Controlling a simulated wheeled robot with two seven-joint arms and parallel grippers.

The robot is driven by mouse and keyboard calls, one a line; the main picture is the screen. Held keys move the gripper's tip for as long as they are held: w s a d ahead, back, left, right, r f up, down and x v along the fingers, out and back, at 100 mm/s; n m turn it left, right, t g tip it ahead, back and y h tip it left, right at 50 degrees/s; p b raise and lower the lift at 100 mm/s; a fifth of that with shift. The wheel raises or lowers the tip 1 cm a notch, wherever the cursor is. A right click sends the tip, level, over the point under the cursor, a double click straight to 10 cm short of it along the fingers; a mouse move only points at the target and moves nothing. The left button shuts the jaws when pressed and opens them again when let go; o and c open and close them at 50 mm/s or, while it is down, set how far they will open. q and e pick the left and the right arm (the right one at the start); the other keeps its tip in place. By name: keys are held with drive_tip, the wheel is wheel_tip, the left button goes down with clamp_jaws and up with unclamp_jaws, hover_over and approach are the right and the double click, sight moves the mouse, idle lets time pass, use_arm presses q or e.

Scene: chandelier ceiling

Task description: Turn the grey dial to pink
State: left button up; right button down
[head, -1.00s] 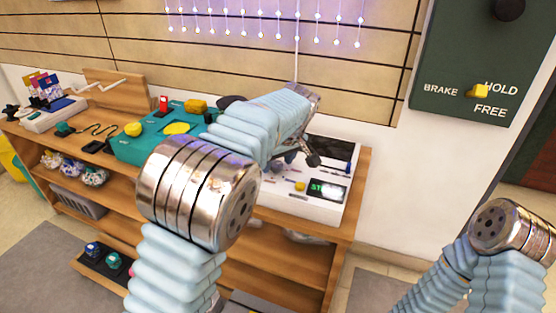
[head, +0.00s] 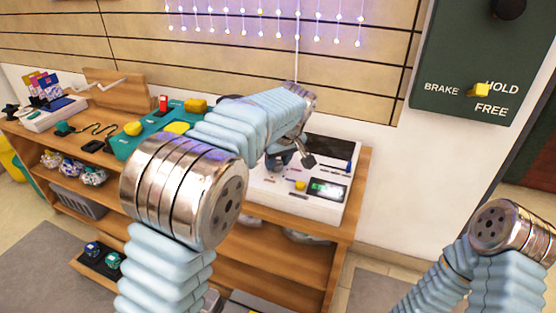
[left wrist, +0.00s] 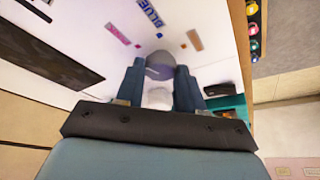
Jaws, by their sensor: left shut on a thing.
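The grey dial (left wrist: 160,65) sits on a white panel (left wrist: 215,65) in the left wrist view, with printed labels around it. A pink label (left wrist: 118,34), a blue label (left wrist: 148,14) and an orange label (left wrist: 195,39) show near it. My left gripper (left wrist: 160,76) is shut on the dial, one dark finger on each side. I cannot tell which label the dial points at. In the head view, my left gripper (head: 291,160) is low over the white panel (head: 320,206), and the dial is not clear there. My right gripper is out of view.
A green wall board (head: 460,60) with a yellow lever is at the right.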

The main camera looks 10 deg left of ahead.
use_arm(q)
drive_tip(key=shift+a+m+h, duration=0.1)
drive_tip(key=shift+m+h, duration=0.4)
drive_tip(key=shift+m, duration=0.7)
drive_tip(key=m+h, duration=0.1)
drive_tip(key=m, duration=0.1)
drive_tip(key=shift+s+a+m+t+b, duration=0.1)
drive_tip(key=shift+a+m+t+b, duration=0.05)
drive_tip(key=shift+m+t+b, duration=0.2)
drive_tip(key=m+h, duration=0.1)
drive_tip(key=m, duration=0.1)
drive_tip(key=m+h+p, duration=0.1)
drive_tip(key=m, duration=0.2)
drive_tip(key=shift+a+m, duration=0.15)
drive_tip(key=shift+m, duration=0.1)
drive_tip(key=o, duration=1)
drive_tip(key=shift+o, duration=0.2)
drive_tip(key=v, duration=1.3)
drive_tip(key=shift+r+p, duration=0.4)
